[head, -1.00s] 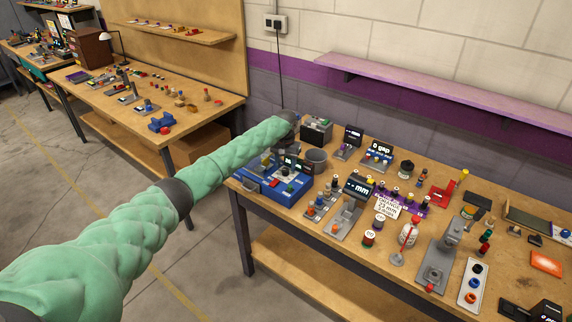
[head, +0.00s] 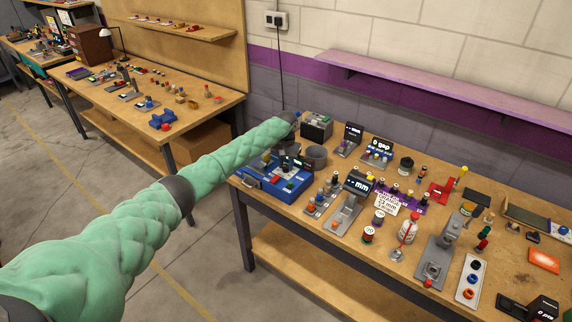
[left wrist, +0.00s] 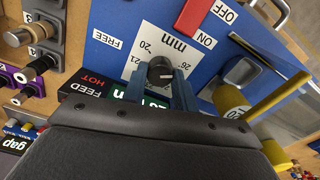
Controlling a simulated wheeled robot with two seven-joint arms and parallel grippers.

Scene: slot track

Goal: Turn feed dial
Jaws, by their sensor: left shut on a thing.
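The feed dial (left wrist: 161,72) is a black knob with a white pointer mark, on a white scale plate (left wrist: 150,45) marked in mm, in the left wrist view. My left gripper (left wrist: 165,80) is shut on the dial, its blue fingers on either side of it. The dial belongs to a blue machine (head: 260,192) on the near left of the bench in the head view. A display (left wrist: 140,104) labelled FEED and HOT is partly hidden by my gripper. My right gripper is in neither view.
A red lever (left wrist: 194,14) stands beside ON and OFF labels. A yellow cylinder and rod (left wrist: 270,95) are close on the right of my gripper.

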